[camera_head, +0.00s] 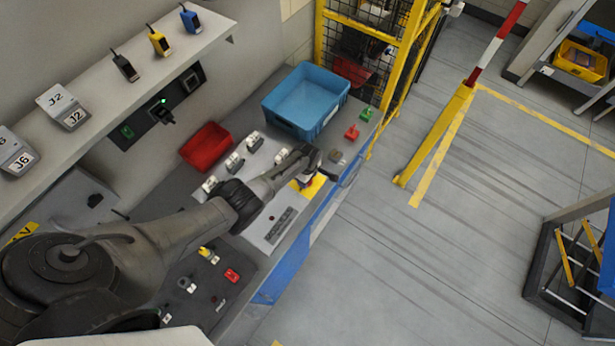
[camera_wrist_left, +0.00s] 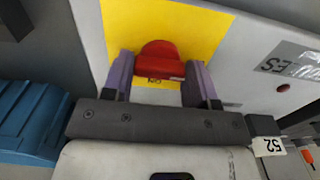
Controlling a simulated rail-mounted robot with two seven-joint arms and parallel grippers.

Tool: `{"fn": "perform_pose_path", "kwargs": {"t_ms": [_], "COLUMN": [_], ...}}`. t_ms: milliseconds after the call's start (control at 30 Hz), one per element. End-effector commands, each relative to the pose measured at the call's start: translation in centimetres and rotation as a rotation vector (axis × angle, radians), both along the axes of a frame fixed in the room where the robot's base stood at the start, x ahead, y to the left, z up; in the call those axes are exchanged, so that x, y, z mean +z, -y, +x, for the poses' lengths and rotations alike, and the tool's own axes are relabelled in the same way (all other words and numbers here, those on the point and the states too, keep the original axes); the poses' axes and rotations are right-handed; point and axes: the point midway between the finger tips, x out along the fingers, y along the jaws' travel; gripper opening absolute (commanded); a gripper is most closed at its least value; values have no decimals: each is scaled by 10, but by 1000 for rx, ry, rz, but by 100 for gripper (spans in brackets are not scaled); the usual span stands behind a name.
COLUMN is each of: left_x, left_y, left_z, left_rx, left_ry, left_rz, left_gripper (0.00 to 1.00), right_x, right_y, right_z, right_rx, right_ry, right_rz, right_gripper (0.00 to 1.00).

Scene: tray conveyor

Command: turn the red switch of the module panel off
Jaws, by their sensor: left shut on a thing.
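The red switch (camera_wrist_left: 160,52) is on a yellow plate (camera_wrist_left: 215,25) of the light grey module panel (camera_head: 262,232). In the left wrist view the purple-padded fingers of my left gripper (camera_wrist_left: 160,70) stand on both sides of the red knob and are shut on it. In the head view my left gripper (camera_head: 308,182) is over the yellow plate (camera_head: 318,186), at the panel's far right end; the switch itself is hidden there by the gripper. I cannot read the switch's position. My right gripper is in neither view.
A blue crate (camera_head: 318,118) and a red bin (camera_head: 206,140) stand behind the panel. Small red (camera_head: 352,132) and green (camera_head: 366,114) parts lie right of the crate. A shelf (camera_head: 160,75) with handheld devices runs along the wall. A yellow cage frame (camera_head: 405,70) bounds the bench's far end.

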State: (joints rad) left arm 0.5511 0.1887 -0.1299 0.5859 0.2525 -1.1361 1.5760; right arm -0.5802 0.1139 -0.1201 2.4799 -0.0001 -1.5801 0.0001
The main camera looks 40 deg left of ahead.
Motion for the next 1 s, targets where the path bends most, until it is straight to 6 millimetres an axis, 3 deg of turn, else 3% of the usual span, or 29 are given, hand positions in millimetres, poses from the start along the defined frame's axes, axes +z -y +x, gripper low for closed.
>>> {"fn": "perform_pose_path", "kwargs": {"t_ms": [567, 600, 833, 1000], "left_x": [1, 1, 1, 0], "left_y": [0, 0, 0, 0], "left_z": [1, 1, 0, 0], "left_rx": [25, 25, 24, 23], "left_ry": [0, 0, 0, 0], "left_rz": [0, 0, 0, 0], "left_gripper": [30, 57, 79, 79], "right_x": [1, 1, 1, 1], "right_y": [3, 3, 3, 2], "right_z": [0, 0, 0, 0], "right_rx": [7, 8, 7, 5], "right_ry": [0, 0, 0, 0], "right_rz": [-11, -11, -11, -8], "right_gripper": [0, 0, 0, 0]}}
